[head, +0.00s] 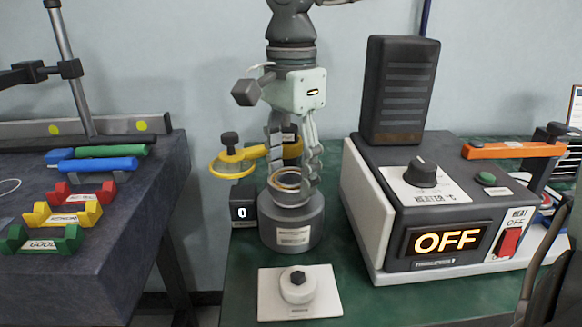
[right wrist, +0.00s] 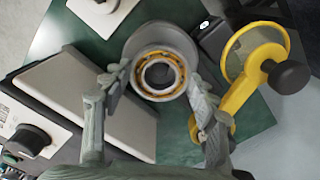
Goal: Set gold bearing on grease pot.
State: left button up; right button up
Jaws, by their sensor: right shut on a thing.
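The gold bearing (head: 287,180) is a ring with a gold cage. My right gripper (head: 292,170) reaches down from above and is shut on it. In the right wrist view the bearing (right wrist: 159,74) sits between the two fingertips, facing the camera. The grease pot (head: 291,225) is a dark grey cylinder with a pale label, standing on the green bench directly below the bearing. The pot's rim (right wrist: 160,32) shows behind the bearing in the right wrist view. The bearing is at the pot's top; I cannot tell whether it touches. My left gripper is not in view.
A heater box (head: 435,215) reading OFF stands to the right. A white plate with a knob (head: 298,290) lies in front. Coloured racks (head: 62,212) are on the left table.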

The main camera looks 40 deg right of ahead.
jog(key=shift+f+b, duration=0.55)
jog(key=shift+b, duration=0.05)
dwell(0.4)
jog(key=o, duration=1.5)
notch_tip(320, 180, up, 6)
jog(key=p, duration=0.4)
jog(key=shift+f, duration=0.1)
notch_tip(320, 180, up, 2)
jog(key=shift+r+p, duration=0.1)
jog(key=shift+p, duration=0.25)
